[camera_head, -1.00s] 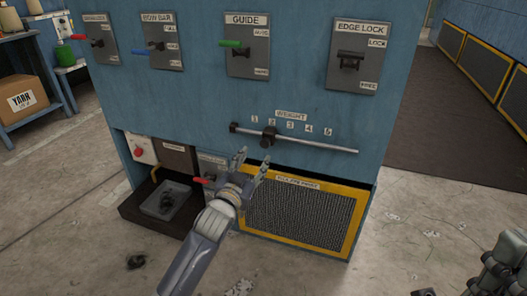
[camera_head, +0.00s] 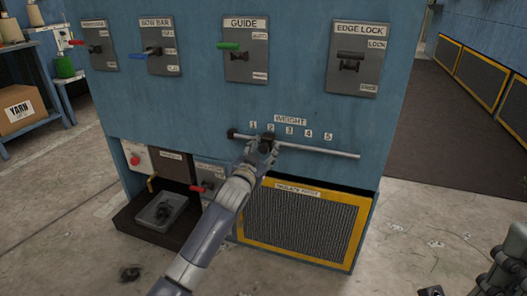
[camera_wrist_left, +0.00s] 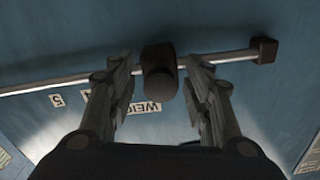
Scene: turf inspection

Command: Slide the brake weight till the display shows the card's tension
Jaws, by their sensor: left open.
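The brake weight is a dark block with a round knob on a metal rod (camera_head: 320,150) below the WEIGHT label (camera_head: 290,119) and numbers 1 to 5. In the left wrist view the weight (camera_wrist_left: 159,72) stands between my two spread fingers, with a gap on each side. In the head view my left gripper (camera_head: 262,150) is at the rod near number 2 and largely hides the weight. It is open. My right gripper (camera_head: 510,262) is partly in view at the lower right edge; its jaws are unclear. I see no display reading or tension card.
Above the rod are levers: a blue one (camera_head: 152,51), a green one (camera_head: 229,45) and the black edge lock (camera_head: 350,60). Below are a red lever (camera_head: 197,188), a grey tray (camera_head: 162,211) and a yellow-framed mesh panel (camera_head: 300,222). The floor at right is mostly clear.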

